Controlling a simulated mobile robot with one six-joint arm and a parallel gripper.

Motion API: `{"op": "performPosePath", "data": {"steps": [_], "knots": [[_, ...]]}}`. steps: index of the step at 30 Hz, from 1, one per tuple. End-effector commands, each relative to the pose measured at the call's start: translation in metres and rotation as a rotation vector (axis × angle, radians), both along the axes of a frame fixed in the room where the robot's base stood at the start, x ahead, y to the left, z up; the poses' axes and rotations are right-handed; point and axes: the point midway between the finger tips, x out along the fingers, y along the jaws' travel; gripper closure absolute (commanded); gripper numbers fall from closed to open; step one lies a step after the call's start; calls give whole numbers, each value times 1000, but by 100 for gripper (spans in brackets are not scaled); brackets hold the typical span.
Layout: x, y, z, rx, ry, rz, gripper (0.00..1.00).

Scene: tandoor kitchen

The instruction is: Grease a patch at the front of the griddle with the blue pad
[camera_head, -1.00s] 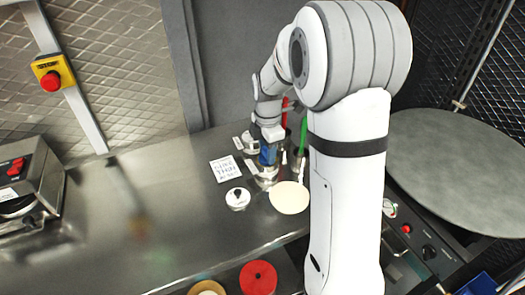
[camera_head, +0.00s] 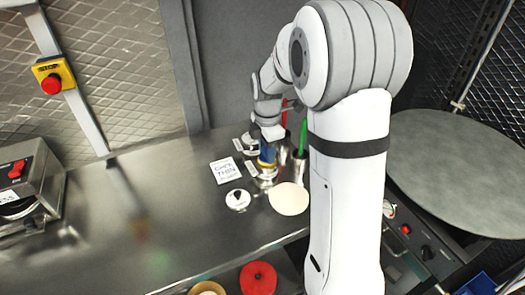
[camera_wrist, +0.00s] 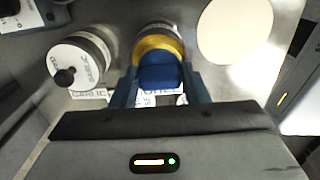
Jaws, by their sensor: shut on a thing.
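My gripper (camera_wrist: 160,80) is shut on the blue pad (camera_wrist: 159,73), with one finger on each side of it. In the head view the blue pad (camera_head: 267,154) hangs under my wrist, above a metal tin (camera_head: 265,182) on the counter. A yellow round part (camera_wrist: 158,45) shows around and below the blue; I cannot tell whether it is the pad's lower face or the tin's contents. The griddle (camera_head: 465,172), a large grey round plate, lies at the right, beyond my arm. Its front is partly hidden by my arm.
A pale round disc (camera_head: 289,199) and a white-topped tin with a black knob (camera_head: 238,200) lie close by. A printed card (camera_head: 225,170) and pots with red and green handles (camera_head: 300,158) stand around.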

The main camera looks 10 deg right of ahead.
Motion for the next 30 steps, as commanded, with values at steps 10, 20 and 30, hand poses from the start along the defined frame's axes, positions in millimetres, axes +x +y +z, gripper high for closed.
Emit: {"op": "performPosePath", "data": {"steps": [10, 20, 30], "knots": [[1, 0, 33, 0, -2, 1, 77], [1, 1, 58, 0, -2, 1, 77], [0, 1, 60, 0, -1, 1, 77]]}}
